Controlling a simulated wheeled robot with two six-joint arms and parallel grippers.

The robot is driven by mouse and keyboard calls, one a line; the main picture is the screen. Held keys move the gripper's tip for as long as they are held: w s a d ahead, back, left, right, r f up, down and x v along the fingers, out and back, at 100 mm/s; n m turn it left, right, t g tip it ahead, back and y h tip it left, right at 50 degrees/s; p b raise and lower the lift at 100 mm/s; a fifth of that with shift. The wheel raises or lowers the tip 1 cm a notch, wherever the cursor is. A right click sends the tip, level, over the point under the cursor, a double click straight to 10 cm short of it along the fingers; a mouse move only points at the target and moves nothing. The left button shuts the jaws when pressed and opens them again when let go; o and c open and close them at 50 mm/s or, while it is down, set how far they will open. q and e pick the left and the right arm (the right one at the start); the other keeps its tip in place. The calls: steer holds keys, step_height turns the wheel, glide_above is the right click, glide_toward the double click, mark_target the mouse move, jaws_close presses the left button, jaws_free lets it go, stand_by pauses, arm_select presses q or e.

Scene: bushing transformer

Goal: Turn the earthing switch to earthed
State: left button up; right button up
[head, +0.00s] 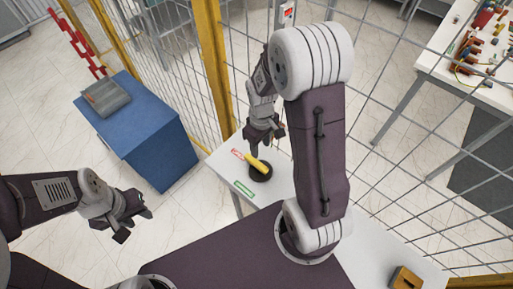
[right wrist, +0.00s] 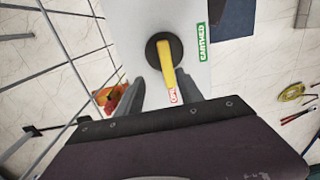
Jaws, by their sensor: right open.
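The earthing switch is a black round base (head: 261,173) with a yellow handle (head: 256,163) on a white table (head: 222,163). The handle points at the red label (head: 238,154); the green label (head: 244,188) lies to the side. In the right wrist view the handle (right wrist: 167,65) runs from the base toward the red label (right wrist: 173,96), and the green label reads EARTHED (right wrist: 203,42). My right gripper (head: 267,143) is open just above the handle; its fingers (right wrist: 161,76) lie either side of the handle's outer end, contact unclear. My left gripper (head: 136,225) is open and empty, away from the table.
A wire mesh fence with a yellow post (head: 213,65) stands behind the switch. A blue cabinet (head: 140,125) with a grey box (head: 106,96) is at left. A wooden block (head: 405,279) lies at lower right. Another table (head: 440,62) with small parts is beyond the mesh.

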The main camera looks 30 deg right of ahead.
mark_target(259, 164)
steer(key=shift+s+a+f, duration=0.15)
steer(key=shift+s+a, duration=0.3)
steer(key=shift+a, duration=0.1)
steer(key=shift+s+a+f, duration=0.15)
steer(key=shift+s+a, duration=0.3)
steer(key=shift+a, duration=0.05)
steer(key=f, duration=0.2)
steer(key=w+d+f, duration=0.1)
steer(key=f, duration=0.1)
steer(key=f+p, duration=0.1)
steer(key=f, duration=0.2)
steer(key=shift+w+d, duration=0.2)
steer(key=shift+d, duration=0.15)
steer(key=shift+f, duration=0.35)
steer(key=shift+s+a+r, duration=0.1)
steer(key=shift+s+a, duration=0.3)
steer(key=shift+a, duration=0.05)
steer(key=c, duration=0.8)
steer(key=shift+d, duration=0.1)
jaws_close()
arm_select(q)
steer(key=shift+s+a+r, duration=0.8)
steer(key=shift+a, duration=0.05)
